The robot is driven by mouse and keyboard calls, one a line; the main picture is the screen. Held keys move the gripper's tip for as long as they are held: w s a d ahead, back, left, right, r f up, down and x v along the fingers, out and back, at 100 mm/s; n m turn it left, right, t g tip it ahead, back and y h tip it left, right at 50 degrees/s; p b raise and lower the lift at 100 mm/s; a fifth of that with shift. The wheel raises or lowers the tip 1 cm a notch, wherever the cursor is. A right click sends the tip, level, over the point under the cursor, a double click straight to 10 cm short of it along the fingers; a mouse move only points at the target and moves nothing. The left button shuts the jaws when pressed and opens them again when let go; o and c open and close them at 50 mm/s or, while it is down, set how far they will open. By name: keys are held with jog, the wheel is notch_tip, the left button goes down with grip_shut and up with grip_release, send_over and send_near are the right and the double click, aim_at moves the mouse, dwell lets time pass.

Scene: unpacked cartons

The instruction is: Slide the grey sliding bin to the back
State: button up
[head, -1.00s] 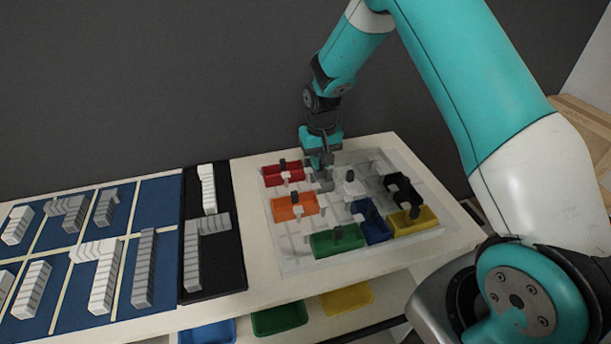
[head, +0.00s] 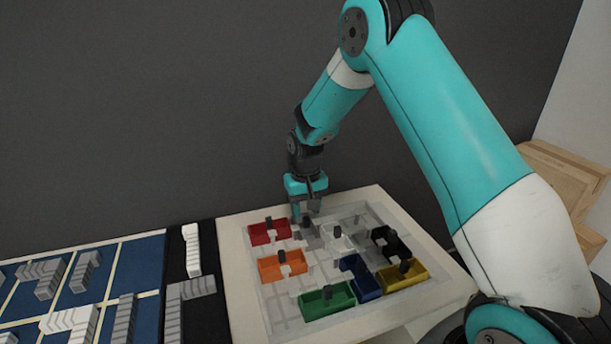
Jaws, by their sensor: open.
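The grey sliding bin (head: 313,241) is in the head view, a small pale-grey piece with a dark knob, near the back of the tray and just right of the red bin (head: 263,238). My gripper (head: 306,213) is open, points down, and is at the bin's knob, slightly above or behind it. The fingers partly overlap the bin's back edge, so I cannot tell whether they touch it or how close the bin is to the back wall of the tray.
The sliding tray (head: 283,325) also holds a white bin (head: 338,244), orange bin (head: 272,268), green bin (head: 322,305), blue bin (head: 362,283), yellow bin (head: 411,278) and black bin (head: 396,247). A dark wall (head: 150,110) stands behind. Blue and black boards with grey blocks lie left.

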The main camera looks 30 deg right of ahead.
notch_tip(320, 180, up, 15)
jog(key=b, duration=0.2)
dwell(0.4)
